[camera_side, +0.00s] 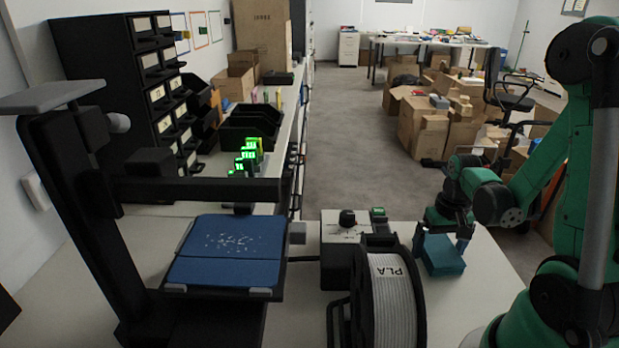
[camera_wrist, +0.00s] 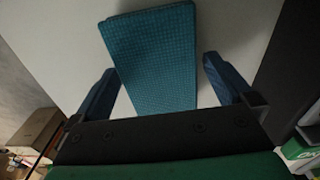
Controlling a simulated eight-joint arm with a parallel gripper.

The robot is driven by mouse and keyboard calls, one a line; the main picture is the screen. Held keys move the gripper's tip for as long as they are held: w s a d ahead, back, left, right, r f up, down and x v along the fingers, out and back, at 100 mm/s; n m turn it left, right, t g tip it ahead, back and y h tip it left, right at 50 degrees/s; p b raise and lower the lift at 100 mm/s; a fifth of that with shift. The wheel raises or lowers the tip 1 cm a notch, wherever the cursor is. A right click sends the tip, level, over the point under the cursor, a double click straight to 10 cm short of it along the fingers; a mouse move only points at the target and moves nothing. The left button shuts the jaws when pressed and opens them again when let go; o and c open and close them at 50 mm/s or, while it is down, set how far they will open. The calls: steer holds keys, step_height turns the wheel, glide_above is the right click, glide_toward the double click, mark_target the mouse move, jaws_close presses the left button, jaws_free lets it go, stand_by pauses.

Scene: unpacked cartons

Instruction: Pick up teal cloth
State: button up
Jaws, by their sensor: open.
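The teal cloth (camera_side: 442,256) is a folded, thick rectangular block on the white table, right of the filament spool in the side view. In the wrist view the teal cloth (camera_wrist: 155,55) shows a waffle texture and lies between the two fingers, reaching out past them. My gripper (camera_side: 441,238) is right over the cloth, pointing down, with one finger on either side of it. In the wrist view my gripper (camera_wrist: 165,85) is open, and a gap shows between the right finger and the cloth. Whether the left finger touches the cloth I cannot tell.
A filament spool (camera_side: 392,300) marked PLA stands close left of the cloth, with a black control box (camera_side: 345,250) behind it. A 3D printer with a blue bed (camera_side: 225,272) stands further left. The table is bare to the right of the cloth.

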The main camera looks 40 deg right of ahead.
mark_target(439, 248)
steer(key=c, duration=1)
steer(key=shift+r, duration=0.15)
step_height(439, 248, up, 20)
stand_by(0.3)
